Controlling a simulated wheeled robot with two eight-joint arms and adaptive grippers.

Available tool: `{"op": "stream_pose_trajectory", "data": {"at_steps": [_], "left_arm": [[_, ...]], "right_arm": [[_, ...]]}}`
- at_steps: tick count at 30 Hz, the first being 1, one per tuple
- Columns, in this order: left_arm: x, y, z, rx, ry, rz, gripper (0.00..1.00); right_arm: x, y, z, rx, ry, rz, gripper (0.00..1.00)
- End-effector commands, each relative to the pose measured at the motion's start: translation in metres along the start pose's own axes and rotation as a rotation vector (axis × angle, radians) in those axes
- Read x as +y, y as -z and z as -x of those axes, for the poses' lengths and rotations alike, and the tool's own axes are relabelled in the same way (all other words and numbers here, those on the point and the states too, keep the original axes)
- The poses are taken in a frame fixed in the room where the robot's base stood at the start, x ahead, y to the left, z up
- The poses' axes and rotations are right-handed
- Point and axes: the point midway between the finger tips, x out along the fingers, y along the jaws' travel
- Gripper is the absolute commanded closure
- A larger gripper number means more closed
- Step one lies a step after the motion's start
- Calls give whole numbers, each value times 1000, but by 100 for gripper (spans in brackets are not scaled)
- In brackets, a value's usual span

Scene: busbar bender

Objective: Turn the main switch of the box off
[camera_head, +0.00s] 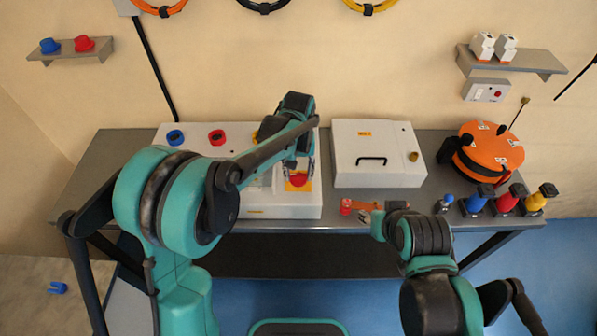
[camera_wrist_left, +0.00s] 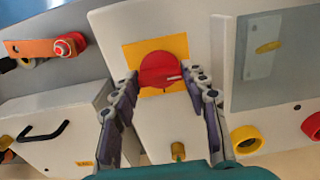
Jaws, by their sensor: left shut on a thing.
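The main switch (camera_head: 298,180) is a red round knob on a yellow plate, on the right part of the white box (camera_head: 285,205) on the table. In the left wrist view, the red knob (camera_wrist_left: 160,69) sits on its yellow square (camera_wrist_left: 181,45), with a small white mark on its right side. My left gripper (camera_head: 297,171) reaches down over it, and its fingers are shut on the knob, one on each side, in the left wrist view (camera_wrist_left: 163,77). My right arm comes in at the lower right; its gripper's fingers cannot be made out.
A white case (camera_head: 375,140) with a black handle stands right of the box. A bar with a red knob (camera_head: 346,206) lies at the front edge. An orange round device (camera_head: 488,150) and several coloured plugs (camera_head: 507,200) stand farther right. Blue and red rings (camera_head: 217,137) are on the box.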

Motion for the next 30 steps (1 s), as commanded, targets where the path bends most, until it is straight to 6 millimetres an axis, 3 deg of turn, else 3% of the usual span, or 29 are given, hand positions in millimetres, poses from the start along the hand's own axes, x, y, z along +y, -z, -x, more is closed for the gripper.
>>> {"op": "stream_pose_trajectory", "data": {"at_steps": [12,13,15,25,30], "left_arm": [[0,0,0,1,0,9,84],[0,0,0,1,0,9,53],[0,0,0,1,0,9,35],[0,0,2,0,0,8,34],[0,0,21,0,0,7,34]], "right_arm": [[0,0,0,0,0,0,60],[0,0,0,0,0,0,60],[0,0,0,0,0,0,60],[0,0,0,0,0,0,60],[0,0,0,0,0,0,60]]}}
